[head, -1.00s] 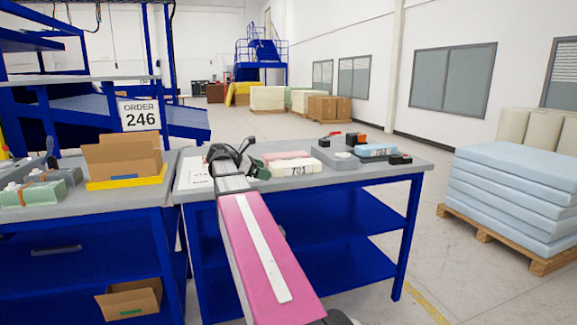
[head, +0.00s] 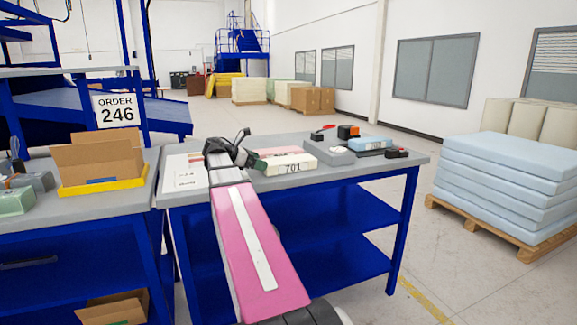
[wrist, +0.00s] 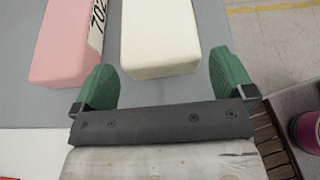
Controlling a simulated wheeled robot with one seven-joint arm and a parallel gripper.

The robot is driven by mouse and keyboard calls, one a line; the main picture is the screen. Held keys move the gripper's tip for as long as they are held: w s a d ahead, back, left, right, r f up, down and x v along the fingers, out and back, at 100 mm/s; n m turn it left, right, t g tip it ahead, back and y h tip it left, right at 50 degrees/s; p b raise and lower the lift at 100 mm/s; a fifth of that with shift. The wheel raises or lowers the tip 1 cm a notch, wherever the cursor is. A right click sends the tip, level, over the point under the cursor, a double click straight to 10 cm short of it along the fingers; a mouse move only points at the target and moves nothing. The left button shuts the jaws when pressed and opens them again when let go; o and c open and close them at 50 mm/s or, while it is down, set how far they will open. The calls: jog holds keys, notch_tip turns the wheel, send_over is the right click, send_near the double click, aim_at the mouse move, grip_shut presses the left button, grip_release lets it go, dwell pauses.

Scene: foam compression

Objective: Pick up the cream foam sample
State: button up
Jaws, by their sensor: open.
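The cream foam sample (head: 285,166) lies on the grey worktable, its front face marked 701. In the wrist view the cream foam (wrist: 160,40) is a plain pale block, just ahead of the fingers and between their lines. My gripper (wrist: 163,66) is open and empty, with one green finger to each side of the cream block's near end. In the head view my gripper (head: 258,162) is at the left end of the cream sample, partly hidden by my wrist. Whether either finger touches the foam cannot be told.
A pink foam block (wrist: 72,45) marked 702 lies close left of the cream one, near the left finger. A grey fixture (head: 330,154) and a blue foam block (head: 370,143) stand farther right on the worktable (head: 228,198). A printed sheet (head: 184,172) lies at left.

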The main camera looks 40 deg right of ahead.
aim_at(275, 166)
jog(key=x, duration=0.5)
jog(key=shift+f, duration=0.25)
jog(key=c, duration=0.5)
jog(key=shift+c, duration=0.2)
jog(key=shift+w+r, duration=0.1)
jog(key=shift+r, duration=0.05)
